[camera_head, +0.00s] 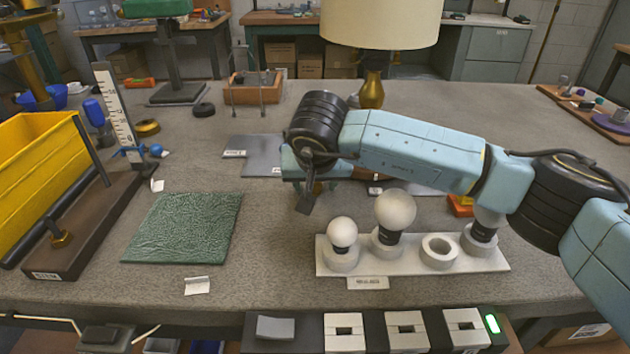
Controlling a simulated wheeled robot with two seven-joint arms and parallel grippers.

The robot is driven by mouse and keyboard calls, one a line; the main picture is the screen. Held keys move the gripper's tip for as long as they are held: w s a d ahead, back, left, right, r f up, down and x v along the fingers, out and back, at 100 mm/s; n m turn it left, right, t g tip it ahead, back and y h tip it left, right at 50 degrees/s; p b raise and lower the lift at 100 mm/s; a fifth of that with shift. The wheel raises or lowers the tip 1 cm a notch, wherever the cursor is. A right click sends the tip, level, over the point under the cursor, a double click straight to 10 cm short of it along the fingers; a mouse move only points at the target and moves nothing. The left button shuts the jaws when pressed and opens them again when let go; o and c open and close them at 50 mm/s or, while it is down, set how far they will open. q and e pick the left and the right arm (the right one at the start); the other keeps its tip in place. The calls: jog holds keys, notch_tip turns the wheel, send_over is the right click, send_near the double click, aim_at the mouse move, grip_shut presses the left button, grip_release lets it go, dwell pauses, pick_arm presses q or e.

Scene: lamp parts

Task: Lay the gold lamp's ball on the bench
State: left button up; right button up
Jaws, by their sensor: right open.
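The gold lamp stands on the far part of the bench (270,285), with its gold body (371,92) under a wide cream shade (380,22). The top of the shade is cut off by the frame, and I cannot make out a ball on the lamp. My right arm crosses in front of the lamp's lower part. My right gripper (308,190) is open, pointing down over the middle of the bench, left of the lamp; its fingers are partly hidden. My left gripper is not in view.
A white rack (340,267) holds a small round bulb (342,232), a larger one (395,210), an empty ring (439,252) and a part half hidden by my arm. A green textured mat (183,228) lies left. A yellow bin (45,170) stands far left.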

jog(key=shift+s+r, duration=0.1)
jog(key=shift+r, duration=0.3)
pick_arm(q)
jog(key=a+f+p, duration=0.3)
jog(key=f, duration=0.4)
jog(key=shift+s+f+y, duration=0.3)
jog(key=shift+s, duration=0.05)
pick_arm(e)
jog(key=v, duration=1.1)
jog(key=shift+s, duration=0.15)
